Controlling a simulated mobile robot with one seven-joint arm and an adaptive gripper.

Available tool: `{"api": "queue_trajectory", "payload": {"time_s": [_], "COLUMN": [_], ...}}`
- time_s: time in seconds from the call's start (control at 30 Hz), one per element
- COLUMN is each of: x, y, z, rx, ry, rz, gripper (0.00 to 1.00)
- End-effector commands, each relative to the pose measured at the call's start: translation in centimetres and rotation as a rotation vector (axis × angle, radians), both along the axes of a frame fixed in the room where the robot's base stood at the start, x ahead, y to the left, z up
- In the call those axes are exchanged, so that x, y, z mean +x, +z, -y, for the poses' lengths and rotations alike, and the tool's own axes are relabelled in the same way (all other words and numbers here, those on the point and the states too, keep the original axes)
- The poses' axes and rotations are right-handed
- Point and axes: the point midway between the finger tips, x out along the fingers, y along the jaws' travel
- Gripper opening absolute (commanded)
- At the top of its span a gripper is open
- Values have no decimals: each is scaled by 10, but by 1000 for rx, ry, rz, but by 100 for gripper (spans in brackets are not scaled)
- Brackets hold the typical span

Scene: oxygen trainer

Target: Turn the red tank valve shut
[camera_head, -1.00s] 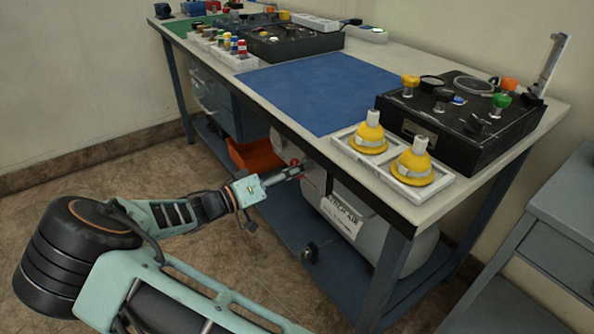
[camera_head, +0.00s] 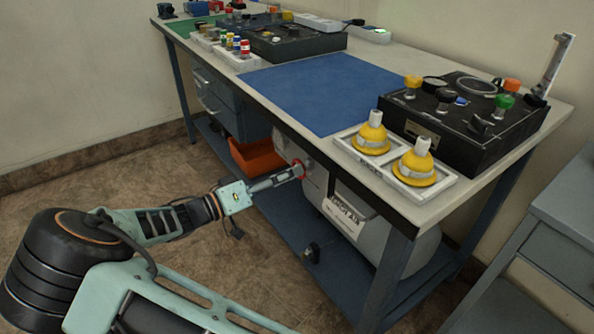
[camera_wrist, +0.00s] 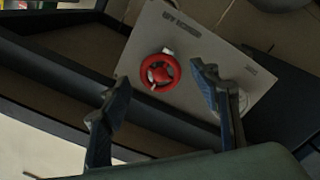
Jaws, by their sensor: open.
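The red tank valve (camera_wrist: 160,73) is a round, spoked handwheel in front of a grey plate (camera_wrist: 236,100) in the wrist view. In the head view only part of the red valve (camera_head: 299,168) shows at the gripper's tip, by the grey tank (camera_head: 390,247) under the bench. My gripper (camera_wrist: 158,97) is open and empty. Its two fingers stand apart in the wrist view, with the valve beyond and between their tips. The fingers do not appear to touch the wheel. In the head view my gripper (camera_head: 289,174) reaches in under the bench's front edge.
The bench top (camera_head: 300,125) overhangs the valve, and a bench leg (camera_head: 385,285) stands to the right. An orange bin (camera_head: 256,158) sits on the lower shelf behind the gripper. Yellow masks (camera_head: 416,166) and a black control box (camera_head: 460,120) stand on top. The floor at left is clear.

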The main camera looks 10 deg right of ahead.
Motion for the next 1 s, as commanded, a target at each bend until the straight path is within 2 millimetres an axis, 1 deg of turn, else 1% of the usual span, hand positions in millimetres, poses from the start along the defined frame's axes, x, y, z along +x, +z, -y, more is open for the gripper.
{"api": "queue_trajectory", "payload": {"time_s": [0.03, 0.2, 0.4, 0.57, 1.0], "x": [-4, -18, -28, -31, -31], "y": [0, 0, -1, 0, 0], "z": [-12, -45, -69, -75, -74], "rx": [2, 2, 1, 0, 3], "ry": [4, 4, 2, 0, -1], "rz": [-1, 0, 1, -1, -1], "gripper": [56, 56, 56, 56, 56]}}
